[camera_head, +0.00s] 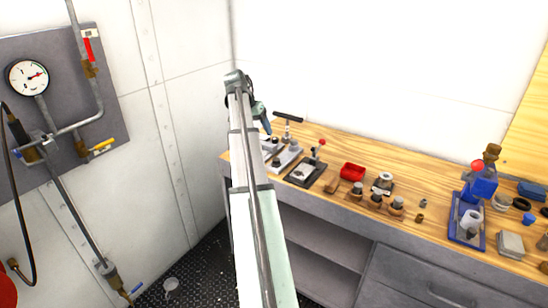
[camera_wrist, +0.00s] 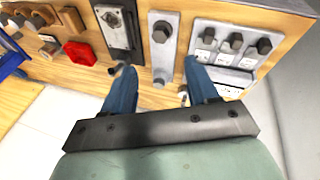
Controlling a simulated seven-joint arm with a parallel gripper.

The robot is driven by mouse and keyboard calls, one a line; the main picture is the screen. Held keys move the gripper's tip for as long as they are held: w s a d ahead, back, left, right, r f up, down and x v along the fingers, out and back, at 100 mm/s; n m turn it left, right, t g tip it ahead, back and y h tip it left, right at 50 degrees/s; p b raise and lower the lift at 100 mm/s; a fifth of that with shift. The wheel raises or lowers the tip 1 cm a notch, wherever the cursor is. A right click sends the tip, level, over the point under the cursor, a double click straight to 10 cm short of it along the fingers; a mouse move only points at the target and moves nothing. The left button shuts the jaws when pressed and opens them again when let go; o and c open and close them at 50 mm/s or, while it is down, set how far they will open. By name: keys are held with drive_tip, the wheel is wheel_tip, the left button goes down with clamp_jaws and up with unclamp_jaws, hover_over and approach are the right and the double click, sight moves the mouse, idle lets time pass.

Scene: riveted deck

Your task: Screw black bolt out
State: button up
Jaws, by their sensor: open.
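In the wrist view, a dark hex-headed bolt (camera_wrist: 161,31) stands on a narrow grey plate (camera_wrist: 163,66). To its right, a pale plate (camera_wrist: 228,75) carries several dark bolt heads (camera_wrist: 236,41); I cannot tell which bolt is the task's black one. My gripper (camera_wrist: 158,70) is open and empty, its two blue fingers spread on either side of the narrow plate's near end, with the bolt beyond the tips. In the head view my gripper (camera_head: 262,118) hangs over the bench's left end, and my arm partly hides the plates there.
A dark plate with a lever (camera_wrist: 116,28) lies left of the narrow plate. A red tray (camera_wrist: 80,53) is farther left. The wooden bench (camera_head: 330,155) holds small fittings and a blue press (camera_head: 470,205). A wall panel with a gauge (camera_head: 27,77) is at left.

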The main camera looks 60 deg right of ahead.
drive_tip(key=m, duration=1.1)
approach(276, 159)
drive_tip(key=x, duration=0.8)
drive_tip(key=shift+a+f, duration=0.1)
drive_tip(key=shift+f, duration=0.05)
drive_tip(key=shift+c, duration=0.3)
drive_tip(key=c, duration=1)
drive_tip(key=shift+s+a+n+h, duration=0.15)
drive_tip(key=shift+n+h, duration=0.15)
drive_tip(key=shift+n, duration=0.6)
drive_tip(key=shift+n+t, duration=0.6)
drive_tip(key=shift+n, duration=0.3)
